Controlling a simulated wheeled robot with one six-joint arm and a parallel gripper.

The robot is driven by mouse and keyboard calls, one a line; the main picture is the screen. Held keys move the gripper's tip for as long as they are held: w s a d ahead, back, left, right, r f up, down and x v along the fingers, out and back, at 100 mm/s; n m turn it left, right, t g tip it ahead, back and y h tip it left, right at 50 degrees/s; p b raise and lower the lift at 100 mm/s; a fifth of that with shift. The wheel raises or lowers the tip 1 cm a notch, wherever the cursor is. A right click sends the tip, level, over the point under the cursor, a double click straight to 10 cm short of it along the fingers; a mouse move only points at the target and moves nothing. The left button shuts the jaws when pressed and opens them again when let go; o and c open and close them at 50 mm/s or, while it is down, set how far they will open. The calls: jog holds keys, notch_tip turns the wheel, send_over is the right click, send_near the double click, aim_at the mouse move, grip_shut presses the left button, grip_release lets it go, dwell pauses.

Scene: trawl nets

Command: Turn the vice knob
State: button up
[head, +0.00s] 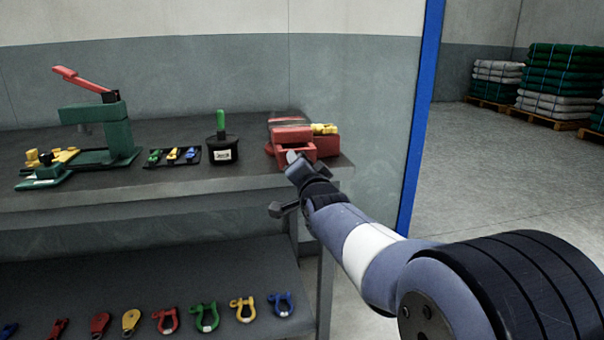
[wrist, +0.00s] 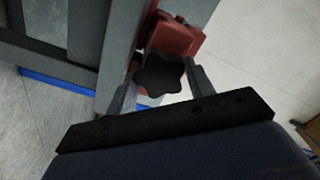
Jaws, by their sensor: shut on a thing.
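The red vice (head: 293,138) sits at the right end of the workbench top. A yellow piece (head: 324,129) lies at its top right. My gripper (head: 294,160) is at the vice's front, reaching in from the lower right. In the wrist view the black star-shaped vice knob (wrist: 160,75) lies between the two fingers of my gripper (wrist: 159,80), which are shut on it. The red vice body (wrist: 178,38) shows behind the knob. In the head view the knob is hidden by my gripper.
On the bench (head: 190,186) stand a green press (head: 118,130) with a red lever, a tray of small coloured parts (head: 173,156) and a black pot (head: 222,150) with a green handle. Coloured shackles (head: 206,317) lie on the lower shelf.

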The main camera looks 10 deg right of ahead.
jog(key=m+b, duration=0.3)
jog(key=m, duration=0.8)
jog(key=m+b, duration=0.3)
jog(key=m, duration=0.8)
jog(key=m+b, duration=0.3)
jog(key=m, duration=0.8)
jog(key=shift+r+m, duration=0.25)
jog(key=shift+m, duration=0.05)
dwell(0.5)
